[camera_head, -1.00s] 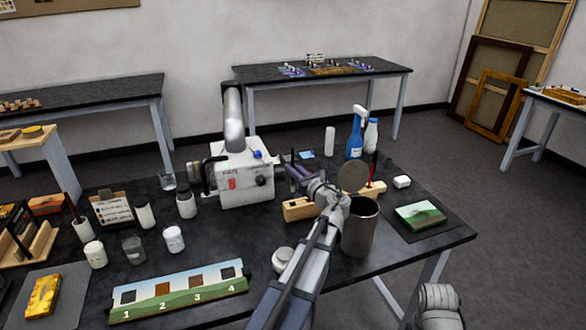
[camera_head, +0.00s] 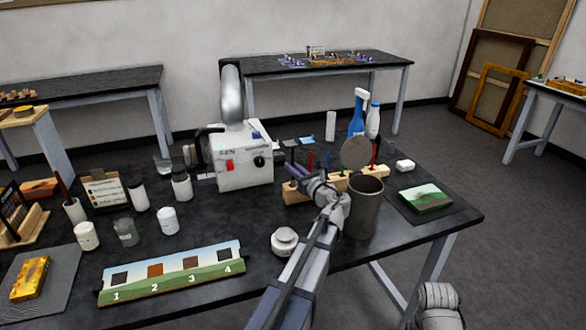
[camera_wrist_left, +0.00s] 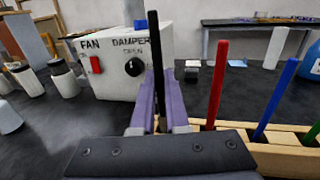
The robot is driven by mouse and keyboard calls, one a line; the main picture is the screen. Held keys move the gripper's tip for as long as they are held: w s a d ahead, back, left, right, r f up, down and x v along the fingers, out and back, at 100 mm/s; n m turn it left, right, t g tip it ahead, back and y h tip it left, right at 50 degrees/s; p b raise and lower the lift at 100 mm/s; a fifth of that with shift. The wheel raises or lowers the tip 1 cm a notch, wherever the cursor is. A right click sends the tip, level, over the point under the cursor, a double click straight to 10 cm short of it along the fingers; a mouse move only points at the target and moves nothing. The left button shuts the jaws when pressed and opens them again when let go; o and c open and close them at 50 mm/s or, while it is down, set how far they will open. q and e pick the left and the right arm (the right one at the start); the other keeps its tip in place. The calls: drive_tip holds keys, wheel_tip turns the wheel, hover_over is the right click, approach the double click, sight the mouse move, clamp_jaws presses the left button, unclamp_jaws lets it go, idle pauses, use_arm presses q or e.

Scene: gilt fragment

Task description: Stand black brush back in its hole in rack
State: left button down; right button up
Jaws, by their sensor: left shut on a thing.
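My left gripper (camera_head: 297,172) is shut on the black brush (camera_wrist_left: 156,75), which stands about upright between the purple fingers in the left wrist view. The wooden rack (camera_head: 294,196) is on the dark table, just under and beside the gripper. In the left wrist view the rack (camera_wrist_left: 285,158) runs off to the right, holding a red brush (camera_wrist_left: 217,85), a blue brush (camera_wrist_left: 274,98) and a green one (camera_wrist_left: 311,135). The black brush's lower end and its hole are hidden behind the gripper, so I cannot tell whether it is in the rack.
A metal can (camera_head: 363,212) with a raised round lid (camera_head: 356,152) stands close right of my left wrist. A white fan box (camera_head: 243,168) stands behind left. A white jar (camera_head: 285,241) is left of my forearm. A numbered painted strip (camera_head: 172,272) lies at front left.

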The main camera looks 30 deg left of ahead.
use_arm(q)
drive_tip(key=c, duration=0.8)
unclamp_jaws()
drive_tip(key=shift+c, duration=0.2)
drive_tip(key=v, duration=0.8)
drive_tip(key=shift+w, duration=0.1)
